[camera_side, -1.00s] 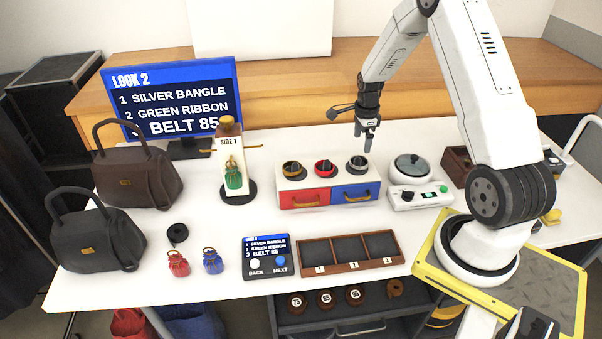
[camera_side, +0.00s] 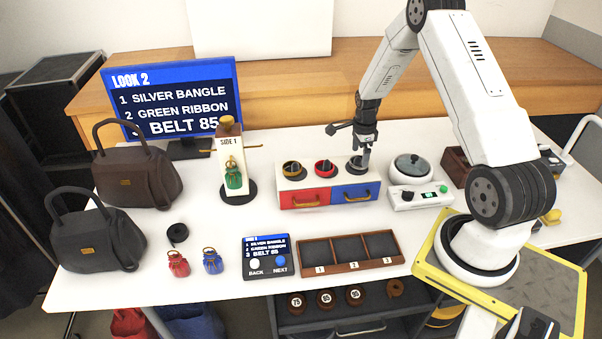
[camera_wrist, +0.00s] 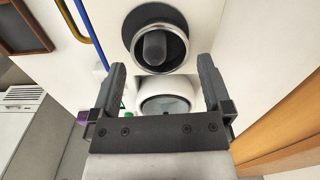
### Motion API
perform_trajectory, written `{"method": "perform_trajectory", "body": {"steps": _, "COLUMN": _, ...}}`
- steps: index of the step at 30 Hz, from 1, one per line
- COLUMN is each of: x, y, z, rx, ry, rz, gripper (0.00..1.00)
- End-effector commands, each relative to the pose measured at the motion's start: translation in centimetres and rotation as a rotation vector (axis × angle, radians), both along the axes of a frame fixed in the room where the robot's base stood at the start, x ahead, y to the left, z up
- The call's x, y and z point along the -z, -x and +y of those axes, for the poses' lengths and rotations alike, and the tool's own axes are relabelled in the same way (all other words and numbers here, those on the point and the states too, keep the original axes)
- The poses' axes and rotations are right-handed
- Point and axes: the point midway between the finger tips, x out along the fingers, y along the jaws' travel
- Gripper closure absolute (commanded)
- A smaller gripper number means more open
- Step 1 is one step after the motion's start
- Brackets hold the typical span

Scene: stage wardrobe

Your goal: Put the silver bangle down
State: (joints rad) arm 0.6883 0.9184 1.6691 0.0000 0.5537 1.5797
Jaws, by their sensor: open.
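The silver bangle (camera_wrist: 134,57) lies around a dark upright post (camera_wrist: 155,46) in the wrist view. In the side view this is the rightmost of the posts on the white box, above the blue drawer (camera_side: 355,193), and my gripper partly hides it. My gripper (camera_wrist: 161,66) is open and empty, its two fingers apart, with the bangle just beyond the fingertips. In the side view my gripper (camera_side: 361,166) is low over that rightmost post. I cannot tell whether a finger touches the bangle.
A gold bangle (camera_side: 291,164) and a red bangle (camera_side: 323,164) sit on the posts to the left. A white scale (camera_side: 411,168) stands close on the right. A three-compartment tray (camera_side: 350,267) lies in front. The screen (camera_side: 172,97) lists the silver bangle first.

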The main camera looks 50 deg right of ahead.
Motion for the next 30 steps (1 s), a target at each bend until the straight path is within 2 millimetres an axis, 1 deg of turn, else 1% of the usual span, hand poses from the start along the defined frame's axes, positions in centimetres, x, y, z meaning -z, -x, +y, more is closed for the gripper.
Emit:
{"method": "perform_trajectory", "body": {"steps": 1, "x": 0.7, "y": 0.1, "z": 0.0, "rx": 0.0, "ry": -0.002, "rz": 0.002, "gripper": 0.0}}
{"method": "perform_trajectory", "body": {"steps": 3, "x": 1.4, "y": 0.0, "z": 0.0, "rx": 0.0, "ry": -0.001, "rz": 0.002, "gripper": 0.0}}
{"method": "perform_trajectory", "body": {"steps": 9, "x": 2.5, "y": 0.0, "z": 0.0, "rx": 0.0, "ry": 0.0, "rz": -0.001, "gripper": 0.0}}
{"method": "perform_trajectory", "body": {"steps": 24, "x": 2.6, "y": 0.0, "z": 0.0, "rx": 0.0, "ry": 0.001, "rz": -0.002, "gripper": 0.0}}
{"method": "perform_trajectory", "body": {"steps": 25, "x": 2.6, "y": 0.0, "z": 0.0, "rx": 0.0, "ry": 0.001, "rz": -0.002, "gripper": 0.03}}
{"method": "perform_trajectory", "body": {"steps": 26, "x": 2.6, "y": 0.0, "z": 0.0, "rx": 0.0, "ry": 0.001, "rz": -0.002, "gripper": 0.13}}
{"method": "perform_trajectory", "body": {"steps": 27, "x": 2.6, "y": 0.0, "z": 0.0, "rx": 0.0, "ry": 0.001, "rz": -0.002, "gripper": 0.25}}
{"method": "perform_trajectory", "body": {"steps": 29, "x": 2.6, "y": 0.0, "z": 0.0, "rx": 0.0, "ry": 0.001, "rz": -0.002, "gripper": 0.44}}
{"method": "perform_trajectory", "body": {"steps": 30, "x": 2.6, "y": 0.0, "z": 0.0, "rx": 0.0, "ry": 0.001, "rz": -0.002, "gripper": 0.57}}
